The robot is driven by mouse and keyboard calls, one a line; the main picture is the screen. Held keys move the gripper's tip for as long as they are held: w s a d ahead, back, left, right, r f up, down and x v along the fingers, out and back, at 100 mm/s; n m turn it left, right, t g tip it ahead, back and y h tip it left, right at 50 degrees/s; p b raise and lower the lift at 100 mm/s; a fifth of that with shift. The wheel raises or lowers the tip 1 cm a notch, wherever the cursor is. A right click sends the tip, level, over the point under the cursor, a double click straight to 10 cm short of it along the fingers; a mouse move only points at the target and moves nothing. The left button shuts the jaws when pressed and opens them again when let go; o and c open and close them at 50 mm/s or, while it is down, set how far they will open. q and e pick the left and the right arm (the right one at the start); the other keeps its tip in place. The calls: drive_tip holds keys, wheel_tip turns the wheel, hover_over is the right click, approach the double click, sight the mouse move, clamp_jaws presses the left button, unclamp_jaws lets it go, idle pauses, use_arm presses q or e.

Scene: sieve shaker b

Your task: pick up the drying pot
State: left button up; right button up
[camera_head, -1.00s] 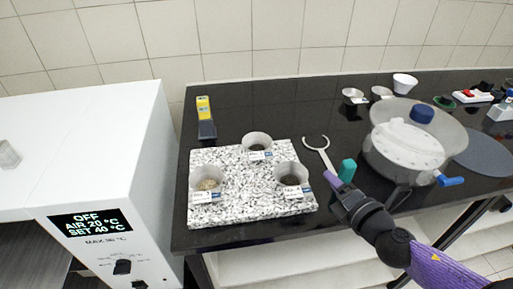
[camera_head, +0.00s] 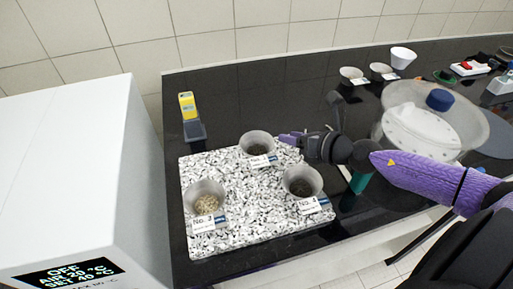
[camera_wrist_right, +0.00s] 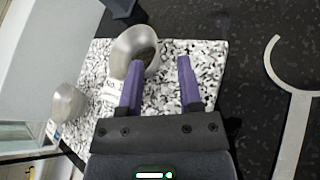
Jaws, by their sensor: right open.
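Three metal pots with dark or grainy contents stand on a speckled stone slab (camera_head: 240,228). The back pot (camera_head: 256,145) has a white tag in front. The left pot (camera_head: 205,197) holds tan grains and has a tag that seems to read No. 3. The front right pot (camera_head: 302,182) holds dark grains. My right gripper (camera_head: 289,138) is open and empty, just right of the back pot. In the right wrist view, a pot (camera_wrist_right: 133,50) lies ahead of the open fingers (camera_wrist_right: 159,75), beside the left finger; whether they touch is unclear. My left gripper is not in view.
A white oven (camera_head: 70,170) stands left of the black bench (camera_head: 270,85). A yellow and dark device (camera_head: 190,115) stands behind the slab. A large clear-walled vessel (camera_head: 430,115) is at right. A grey hook-ended tool (camera_wrist_right: 292,110) lies right of the slab.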

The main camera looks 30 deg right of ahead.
sight(258, 145)
drive_tip(key=x, duration=0.3)
drive_tip(key=a+x, duration=0.1)
drive_tip(key=x, duration=0.2)
drive_tip(key=shift+s+f+p, duration=0.15)
drive_tip(key=shift+s+p, duration=0.05)
drive_tip(key=shift+p, duration=0.2)
drive_tip(key=shift+d, duration=0.1)
drive_tip(key=shift+c, duration=0.3)
clamp_jaws()
